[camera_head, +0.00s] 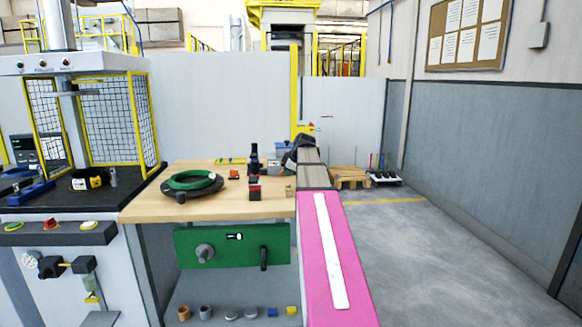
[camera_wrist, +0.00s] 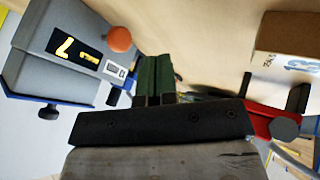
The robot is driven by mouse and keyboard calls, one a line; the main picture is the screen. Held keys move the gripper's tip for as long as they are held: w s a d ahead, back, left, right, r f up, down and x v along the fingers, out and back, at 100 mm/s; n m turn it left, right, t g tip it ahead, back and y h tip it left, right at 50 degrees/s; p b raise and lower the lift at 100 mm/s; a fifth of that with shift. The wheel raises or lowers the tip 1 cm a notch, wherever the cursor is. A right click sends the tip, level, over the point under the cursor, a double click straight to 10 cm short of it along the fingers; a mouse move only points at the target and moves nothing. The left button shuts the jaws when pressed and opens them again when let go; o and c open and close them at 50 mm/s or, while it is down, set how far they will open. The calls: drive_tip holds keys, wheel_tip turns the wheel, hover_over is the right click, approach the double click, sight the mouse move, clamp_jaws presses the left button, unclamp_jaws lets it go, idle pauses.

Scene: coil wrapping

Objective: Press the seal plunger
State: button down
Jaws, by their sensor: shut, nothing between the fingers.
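My gripper shows in the wrist view (camera_wrist: 158,62) as two green fingers side by side with no gap I can make out, holding nothing. A grey device (camera_wrist: 48,40) with a black panel and an orange ball knob (camera_wrist: 118,39) is left of the fingers, apart from them. I cannot tell whether this knob is the seal plunger. In the head view a black upright tool (camera_head: 254,157) stands toward the back of the wooden table (camera_head: 220,207), left of my wrist. My fingertips are hidden in the head view.
A dark ring with a green coil (camera_head: 192,181) lies on the table. In the wrist view a cardboard box (camera_wrist: 287,45) and a red tool (camera_wrist: 268,122) are on the right. A caged press (camera_head: 85,115) stands left.

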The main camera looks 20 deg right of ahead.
drive_tip(key=x, duration=0.3)
drive_tip(key=shift+w+f, duration=0.15)
drive_tip(key=shift+w, duration=0.05)
drive_tip(key=shift+w+d, duration=0.25)
drive_tip(key=shift+w, duration=0.35)
drive_tip(key=shift+w+d, duration=0.2)
drive_tip(key=shift+w, duration=0.4)
drive_tip(key=shift+w+d, duration=0.25)
drive_tip(key=shift+w, duration=0.35)
drive_tip(key=shift+w+d, duration=0.2)
drive_tip(key=shift+w, duration=0.5)
drive_tip(key=shift+w+d, duration=0.2)
drive_tip(key=shift+w, duration=0.5)
